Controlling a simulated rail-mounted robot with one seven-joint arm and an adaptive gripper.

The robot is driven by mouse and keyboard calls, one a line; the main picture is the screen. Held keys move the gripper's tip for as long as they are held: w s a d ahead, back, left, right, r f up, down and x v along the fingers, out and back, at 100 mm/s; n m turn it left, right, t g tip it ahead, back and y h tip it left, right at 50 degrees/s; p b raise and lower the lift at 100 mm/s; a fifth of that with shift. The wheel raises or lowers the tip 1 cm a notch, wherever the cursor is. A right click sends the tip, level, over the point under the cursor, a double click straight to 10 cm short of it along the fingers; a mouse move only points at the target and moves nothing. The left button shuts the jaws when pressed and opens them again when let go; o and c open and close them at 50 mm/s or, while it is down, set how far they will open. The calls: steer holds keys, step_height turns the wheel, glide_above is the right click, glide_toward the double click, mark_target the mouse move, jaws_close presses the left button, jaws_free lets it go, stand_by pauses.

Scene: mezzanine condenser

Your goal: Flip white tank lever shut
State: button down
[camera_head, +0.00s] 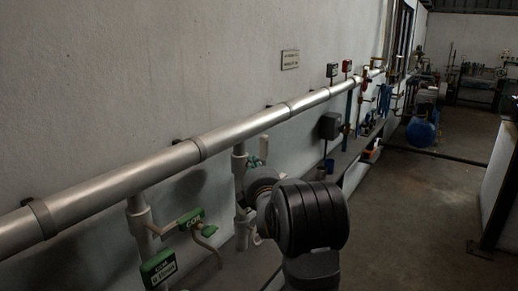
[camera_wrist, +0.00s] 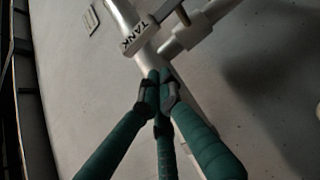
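A pale lever with a white end plate marked TANK (camera_wrist: 138,38) shows in the wrist view, just beyond and slightly left of the fingertips. It joins a pale pipe fitting (camera_wrist: 190,33). My gripper (camera_wrist: 158,85) has green fingers with dark tips. The tips are drawn together with nothing visible between them, and they look apart from the lever. In the head view my dark arm link hides most of the gripper, and I cannot make out the TANK marking there.
A silver pipe (camera_head: 170,160) runs along the wall. Below it are a green-ended lever (camera_head: 190,219) and a green label box (camera_head: 158,268) on the left. A grey box (camera_head: 330,125) is on the wall farther off.

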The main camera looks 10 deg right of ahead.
mark_target(264, 155)
steer(key=w+d+p, duration=0.2)
steer(key=w+p, duration=0.1)
steer(key=w, duration=0.3)
steer(key=shift+d+p, duration=0.4)
steer(key=shift+r, duration=0.15)
